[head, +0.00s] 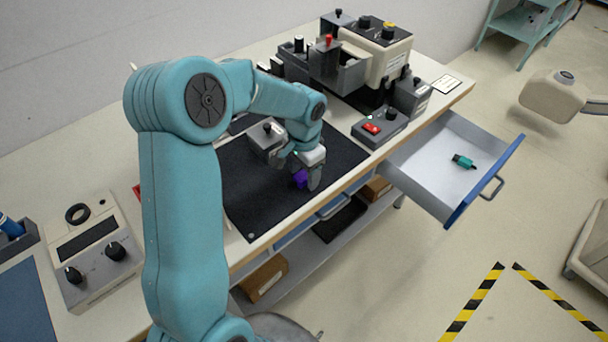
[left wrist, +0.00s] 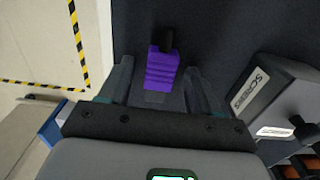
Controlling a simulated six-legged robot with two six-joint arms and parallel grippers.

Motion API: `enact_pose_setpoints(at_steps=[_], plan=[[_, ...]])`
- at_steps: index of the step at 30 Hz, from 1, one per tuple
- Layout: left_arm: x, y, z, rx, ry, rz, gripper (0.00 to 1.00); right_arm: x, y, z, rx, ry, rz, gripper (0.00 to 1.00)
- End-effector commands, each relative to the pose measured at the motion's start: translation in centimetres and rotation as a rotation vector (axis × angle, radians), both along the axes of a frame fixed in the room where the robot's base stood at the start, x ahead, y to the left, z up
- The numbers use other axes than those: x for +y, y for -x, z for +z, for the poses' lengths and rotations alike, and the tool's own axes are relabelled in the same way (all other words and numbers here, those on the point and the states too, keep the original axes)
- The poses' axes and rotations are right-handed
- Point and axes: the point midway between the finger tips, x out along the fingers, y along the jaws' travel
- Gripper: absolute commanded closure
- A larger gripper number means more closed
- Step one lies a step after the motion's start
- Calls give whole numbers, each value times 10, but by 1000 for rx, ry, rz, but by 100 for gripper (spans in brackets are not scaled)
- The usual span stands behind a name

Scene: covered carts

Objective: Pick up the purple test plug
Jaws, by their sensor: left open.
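The purple test plug (head: 300,178) lies on the black mat (head: 240,190) on the workbench, partly hidden by my left gripper in the head view. My left gripper (head: 304,182) is down at the mat over the plug. In the left wrist view the plug (left wrist: 162,70), with a ribbed purple body and a dark tip pointing away, sits between the two fingers of my left gripper (left wrist: 155,78). The fingers are open, with a gap visible on each side of the plug. My right gripper is not in view.
A grey box labelled SCREWS (left wrist: 275,88) stands close to the right finger. An open drawer (head: 425,165) holds a teal plug (head: 464,161). A grey box with a red switch (head: 378,127) and a larger cream device (head: 378,50) stand farther along the bench.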

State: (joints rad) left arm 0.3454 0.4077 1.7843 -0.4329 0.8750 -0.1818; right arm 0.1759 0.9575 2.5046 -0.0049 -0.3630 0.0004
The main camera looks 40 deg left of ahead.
Motion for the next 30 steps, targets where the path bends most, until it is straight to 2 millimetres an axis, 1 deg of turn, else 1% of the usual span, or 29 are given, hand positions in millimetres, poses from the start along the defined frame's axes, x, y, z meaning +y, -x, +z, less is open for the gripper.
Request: enact_pose_setpoints(at_steps=[5,6,8,9,11,12,20,23,26,29,30], plan=[[0,-1,-1,0,0,0,37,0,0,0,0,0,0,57],[0,-1,-1,0,0,0,40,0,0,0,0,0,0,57],[0,-1,-1,0,0,0,60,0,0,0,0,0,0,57],[0,-1,-1,0,0,0,73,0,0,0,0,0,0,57],[0,-1,-1,0,0,0,93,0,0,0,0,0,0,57],[0,-1,-1,0,0,0,98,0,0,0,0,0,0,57],[0,-1,0,-1,0,0,98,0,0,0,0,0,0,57],[0,-1,4,-2,-1,0,98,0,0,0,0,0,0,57],[1,-2,13,-4,-2,0,98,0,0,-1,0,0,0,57],[1,-2,29,-5,-1,0,98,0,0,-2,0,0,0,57],[1,-2,37,-6,-2,1,98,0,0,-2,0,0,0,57]])
